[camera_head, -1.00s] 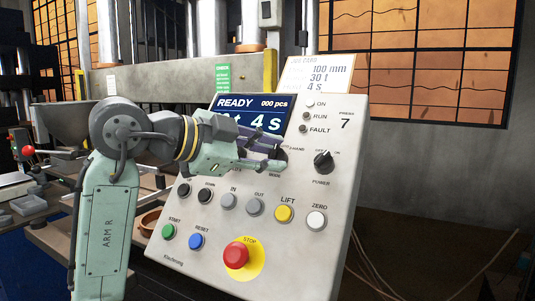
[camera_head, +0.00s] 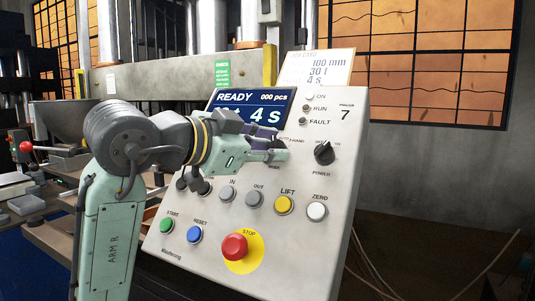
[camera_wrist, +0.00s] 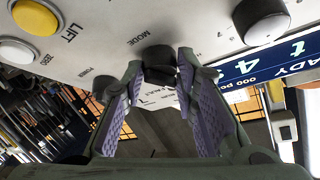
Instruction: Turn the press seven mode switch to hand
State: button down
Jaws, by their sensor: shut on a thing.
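The press panel (camera_head: 290,230) carries a large 7 at its upper right. Its mode switch (camera_head: 278,144) is a dark knob below the right end of the screen, partly hidden by my gripper (camera_head: 281,150). In the wrist view the dark knob of the mode switch (camera_wrist: 158,63) sits between the tips of my gripper (camera_wrist: 160,72), near the printed word MODE. The purple-padded fingers are closed on its sides. The label reading HAND is partly visible above the knob in the head view; the pointer's exact direction cannot be told.
A similar power knob (camera_head: 324,152) stands to the right of the mode switch. The yellow LIFT button (camera_head: 284,205), white ZERO button (camera_head: 317,211) and red STOP button (camera_head: 235,247) lie below. The screen (camera_head: 245,105) reads READY.

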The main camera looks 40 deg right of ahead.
jog(key=n+t, duration=0.2)
jog(key=n, duration=0.1)
jog(key=n+t+b, duration=0.1)
jog(key=n, duration=0.2)
jog(key=shift+s+t, duration=0.2)
jog(key=shift+t, duration=0.2)
jog(key=shift+n, duration=0.3)
jog(key=c, duration=1.3)
grip_release()
jog(key=v, duration=1.2)
jog(key=shift+d, duration=0.1)
